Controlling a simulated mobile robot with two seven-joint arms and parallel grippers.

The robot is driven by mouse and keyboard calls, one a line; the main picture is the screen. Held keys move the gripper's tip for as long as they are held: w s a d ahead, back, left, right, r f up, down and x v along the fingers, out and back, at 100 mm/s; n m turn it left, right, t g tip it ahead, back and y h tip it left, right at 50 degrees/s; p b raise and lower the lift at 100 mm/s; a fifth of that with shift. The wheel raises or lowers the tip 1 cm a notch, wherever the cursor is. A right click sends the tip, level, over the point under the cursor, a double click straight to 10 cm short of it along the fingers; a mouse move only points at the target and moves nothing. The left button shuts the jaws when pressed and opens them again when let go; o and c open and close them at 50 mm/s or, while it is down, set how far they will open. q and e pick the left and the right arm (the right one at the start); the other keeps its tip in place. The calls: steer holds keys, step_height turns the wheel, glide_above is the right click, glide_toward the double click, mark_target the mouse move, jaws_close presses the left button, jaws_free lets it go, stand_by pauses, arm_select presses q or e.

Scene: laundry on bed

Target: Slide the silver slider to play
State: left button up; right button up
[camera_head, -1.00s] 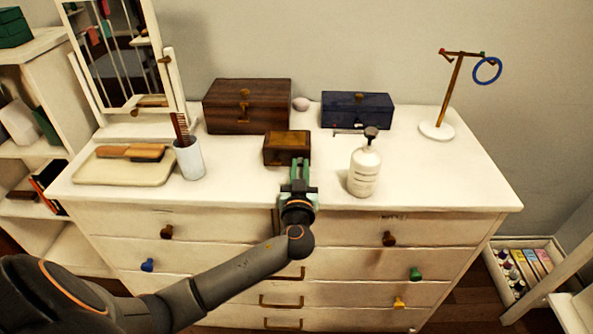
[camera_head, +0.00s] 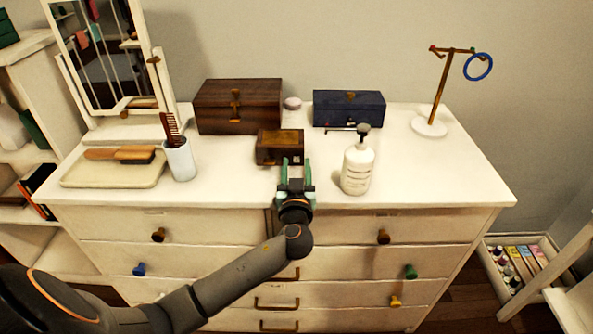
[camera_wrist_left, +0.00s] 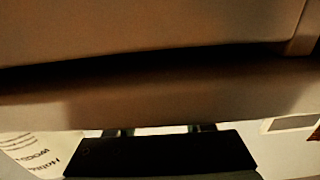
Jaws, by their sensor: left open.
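A small wooden box (camera_head: 280,147) with a brassy top stands near the front middle of the dresser. The silver slider cannot be made out for certain; a tiny pale spot shows low on the box's front. My left gripper (camera_head: 296,163) is open, its green fingers pointing at the right part of the box's front. I cannot tell whether they touch it. In the left wrist view, a brown surface fills most of the picture beyond my gripper (camera_wrist_left: 162,130). My right gripper is not in view.
A white pump bottle (camera_head: 357,168) stands close to the right of my left gripper. A larger wooden box (camera_head: 238,105) and a blue box (camera_head: 349,108) stand behind. A cup with a comb (camera_head: 180,160) and a tray (camera_head: 80,178) are at the left.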

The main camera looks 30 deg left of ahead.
arm_select(q)
steer(key=b+v, duration=0.1)
steer(key=v, duration=1.1)
steer(key=shift+d+b, duration=0.15)
steer(key=shift+b, duration=0.15)
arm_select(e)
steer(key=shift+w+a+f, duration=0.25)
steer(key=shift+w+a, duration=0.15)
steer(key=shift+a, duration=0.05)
arm_select(q)
steer(key=shift+s, duration=0.15)
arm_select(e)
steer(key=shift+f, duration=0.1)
